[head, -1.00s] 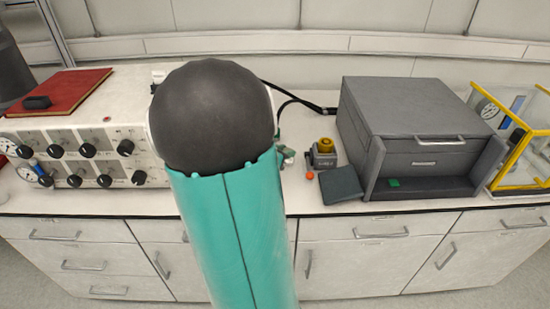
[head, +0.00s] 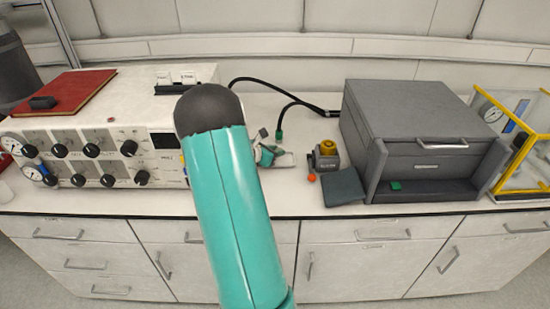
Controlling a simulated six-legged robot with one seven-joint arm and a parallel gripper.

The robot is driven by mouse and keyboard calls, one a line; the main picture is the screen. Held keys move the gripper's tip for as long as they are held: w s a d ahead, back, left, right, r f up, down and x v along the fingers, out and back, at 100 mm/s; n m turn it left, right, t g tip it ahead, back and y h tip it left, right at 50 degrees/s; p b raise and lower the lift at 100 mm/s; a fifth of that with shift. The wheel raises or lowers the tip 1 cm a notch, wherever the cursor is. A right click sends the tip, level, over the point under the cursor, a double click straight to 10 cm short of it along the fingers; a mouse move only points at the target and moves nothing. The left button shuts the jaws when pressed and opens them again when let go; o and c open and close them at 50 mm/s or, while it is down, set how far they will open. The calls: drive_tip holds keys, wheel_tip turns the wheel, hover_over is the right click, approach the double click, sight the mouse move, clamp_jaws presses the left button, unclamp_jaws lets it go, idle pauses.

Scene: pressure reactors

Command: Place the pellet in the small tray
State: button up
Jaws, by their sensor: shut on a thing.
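My gripper (head: 262,154) is small and partly hidden behind my teal arm, low over the counter just right of the arm. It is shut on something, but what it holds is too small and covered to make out. A small pale flat piece (head: 284,160) lies on the counter beside the gripper; it may be the small tray, but I cannot tell. I cannot clearly pick out the pellet. A small orange round thing (head: 311,177) is at the front of a grey device with a yellow top (head: 326,154); I cannot tell whether it is loose.
A white control box (head: 90,140) with knobs and a red book (head: 62,90) fills the left. A black cable ends in a green plug (head: 279,134). A dark pad (head: 343,187), a grey cabinet (head: 420,125) and a yellow-framed case (head: 520,150) stand right.

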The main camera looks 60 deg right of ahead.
drive_tip(key=shift+f, duration=1.6)
drive_tip(key=o, duration=0.7)
drive_tip(key=shift+w+f, duration=0.1)
drive_tip(key=shift+f, duration=0.05)
drive_tip(key=shift+c, duration=0.2)
